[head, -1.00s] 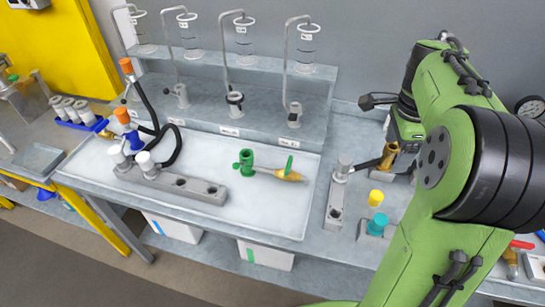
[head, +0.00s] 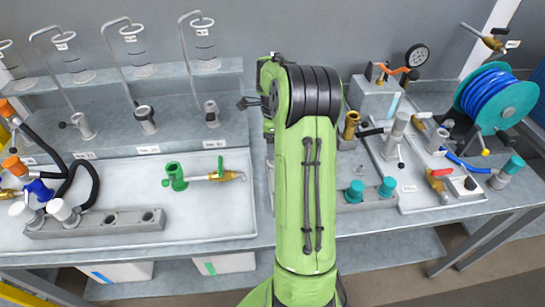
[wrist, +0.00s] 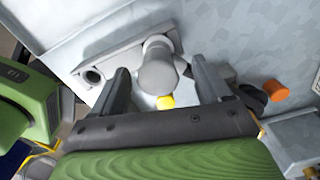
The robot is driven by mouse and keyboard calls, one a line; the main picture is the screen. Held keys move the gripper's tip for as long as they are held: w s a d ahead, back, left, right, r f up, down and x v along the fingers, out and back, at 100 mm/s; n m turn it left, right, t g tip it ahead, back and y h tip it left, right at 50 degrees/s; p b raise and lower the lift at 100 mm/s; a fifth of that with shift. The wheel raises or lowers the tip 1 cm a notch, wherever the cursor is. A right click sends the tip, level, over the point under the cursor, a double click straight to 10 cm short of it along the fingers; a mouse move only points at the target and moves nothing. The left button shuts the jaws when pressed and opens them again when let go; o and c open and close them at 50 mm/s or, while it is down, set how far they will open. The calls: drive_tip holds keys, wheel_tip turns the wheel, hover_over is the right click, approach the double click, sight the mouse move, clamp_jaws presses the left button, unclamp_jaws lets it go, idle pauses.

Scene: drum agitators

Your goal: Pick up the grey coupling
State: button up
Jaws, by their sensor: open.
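The grey coupling (wrist: 157,74) shows in the wrist view as a plain grey cylinder with a wider rounded top. It stands at the end of a grey block (wrist: 100,66) with an open round hole. My gripper (wrist: 161,70) is open, with one dark finger on each side of the coupling. I see gaps between the fingers and the coupling; contact cannot be made out. In the head view my arm hides the gripper, the coupling and most of that block.
A yellow cap (wrist: 165,102) and an orange cap (wrist: 275,91) lie near the gripper. In the head view, a white tray (head: 120,228) with a green-and-brass fitting (head: 205,177) is left of my arm. Teal caps (head: 388,187) and a blue hose reel (head: 495,98) are right.

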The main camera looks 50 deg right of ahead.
wheel_tip(320, 180, down, 6)
drive_tip(key=shift+r+b, duration=0.2)
drive_tip(key=shift+b, duration=0.4)
drive_tip(key=shift+s+a, duration=0.1)
drive_tip(key=shift+c, duration=0.2)
drive_tip(key=shift+r, duration=0.1)
clamp_jaws()
wheel_tip(320, 180, up, 10)
drive_tip(key=shift+r+p, duration=0.1)
drive_tip(key=shift+p, duration=1.05)
